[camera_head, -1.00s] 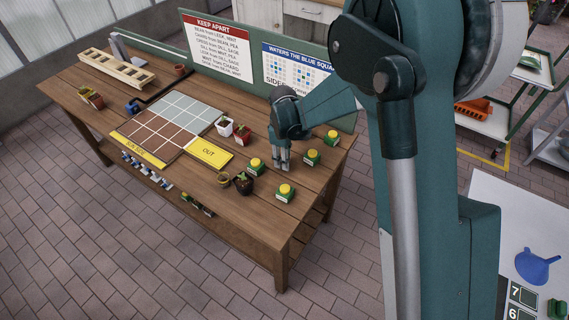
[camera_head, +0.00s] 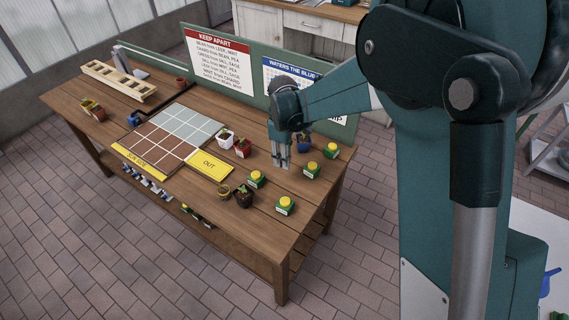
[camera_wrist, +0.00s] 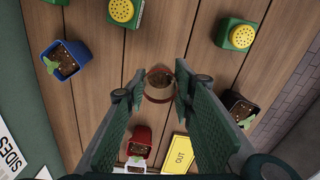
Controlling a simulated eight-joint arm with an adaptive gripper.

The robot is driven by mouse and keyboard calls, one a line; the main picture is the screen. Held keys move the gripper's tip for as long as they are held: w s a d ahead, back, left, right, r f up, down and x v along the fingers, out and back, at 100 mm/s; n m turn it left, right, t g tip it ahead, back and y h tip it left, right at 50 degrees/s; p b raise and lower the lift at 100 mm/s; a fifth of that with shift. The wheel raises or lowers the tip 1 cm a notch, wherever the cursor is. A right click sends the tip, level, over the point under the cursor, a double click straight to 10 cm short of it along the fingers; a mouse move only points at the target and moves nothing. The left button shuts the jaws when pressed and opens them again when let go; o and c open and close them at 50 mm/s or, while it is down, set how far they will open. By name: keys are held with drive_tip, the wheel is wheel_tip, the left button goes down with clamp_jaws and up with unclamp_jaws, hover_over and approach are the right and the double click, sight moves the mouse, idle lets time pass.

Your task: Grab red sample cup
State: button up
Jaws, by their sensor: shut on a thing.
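A small reddish-brown cup with dark soil in it (camera_wrist: 159,96) sits between the two fingers of my gripper (camera_wrist: 158,88) in the wrist view. My gripper is shut on this cup. In the head view my gripper (camera_head: 282,164) points down, low over the right part of the wooden table. The cup is hidden by the fingers there, and I cannot tell whether it touches the table. A separate red pot with a seedling (camera_head: 243,149) stands to the left of my gripper. It also shows in the wrist view (camera_wrist: 141,135).
Several green boxes with yellow tops (camera_head: 285,206) stand to the right and front of my gripper. A blue pot (camera_head: 304,145) is close on its right. Dark pot (camera_head: 243,199) and yellow OUT plate (camera_head: 210,165) lie left. Sign boards (camera_head: 217,62) line the back edge.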

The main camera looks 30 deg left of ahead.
drive_tip(key=shift+r, duration=0.85)
